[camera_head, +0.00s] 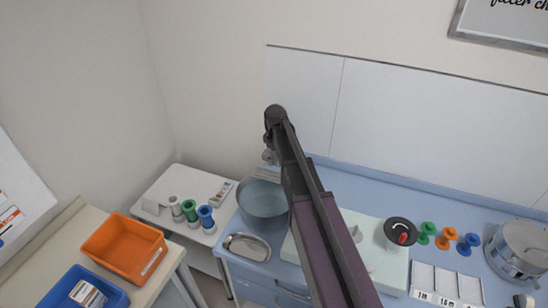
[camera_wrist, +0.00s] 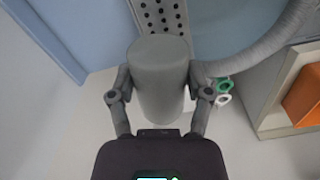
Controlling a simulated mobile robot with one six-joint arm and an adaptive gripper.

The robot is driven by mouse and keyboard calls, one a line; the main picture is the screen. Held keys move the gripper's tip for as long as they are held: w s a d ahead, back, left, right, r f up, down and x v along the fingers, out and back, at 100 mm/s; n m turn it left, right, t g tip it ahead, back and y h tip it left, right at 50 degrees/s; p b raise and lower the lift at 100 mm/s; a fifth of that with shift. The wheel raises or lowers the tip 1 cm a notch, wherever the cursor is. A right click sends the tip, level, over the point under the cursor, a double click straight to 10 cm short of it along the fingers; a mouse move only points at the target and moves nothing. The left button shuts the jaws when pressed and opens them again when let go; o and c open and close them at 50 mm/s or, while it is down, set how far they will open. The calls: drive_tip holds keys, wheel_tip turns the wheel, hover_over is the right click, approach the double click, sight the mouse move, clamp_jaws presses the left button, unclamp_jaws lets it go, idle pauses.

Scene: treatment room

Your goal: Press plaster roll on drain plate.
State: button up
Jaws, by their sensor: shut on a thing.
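A grey cylindrical plaster roll (camera_wrist: 158,80) is held in my gripper (camera_wrist: 160,90) in the wrist view, with one finger on each side. Beyond the roll lies a grey drain plate (camera_wrist: 152,18) with rows of dark holes, partly hidden by the roll. The curved rim of a basin (camera_wrist: 262,48) runs beside it. I cannot tell whether the roll touches the plate. In the head view the round basin (camera_head: 262,203) stands at the counter's left end, with a pale plate (camera_head: 268,174) at its back edge. My arm hides most of the gripper there.
A white side table holds green (camera_head: 189,210) and blue (camera_head: 206,217) spools. A metal kidney dish (camera_head: 247,247) lies in front of the basin. An orange bin (camera_head: 125,249) and a blue bin (camera_head: 88,291) stand at lower left. A steel pot (camera_head: 519,250) stands far right.

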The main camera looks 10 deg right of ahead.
sight(276, 177)
drive_tip(key=shift+s+d+r+n, duration=0.15)
drive_tip(key=shift+s+n, duration=0.15)
drive_tip(key=shift+n, duration=0.35)
drive_tip(key=shift+s+a+r+n, duration=0.15)
drive_tip(key=shift+s+n, duration=0.1)
drive_tip(key=shift+n, duration=0.4)
drive_tip(key=shift+d, duration=0.1)
drive_tip(key=shift+f, duration=0.1)
drive_tip(key=shift+f+b, duration=2.7)
drive_tip(key=shift+f, duration=0.1)
drive_tip(key=shift+f+b, duration=0.6)
drive_tip(key=shift+b, duration=0.05)
drive_tip(key=shift+s, duration=0.1)
drive_tip(key=shift+r, duration=0.1)
drive_tip(key=shift+r+p, duration=3.35)
drive_tip(key=shift+p, duration=0.15)
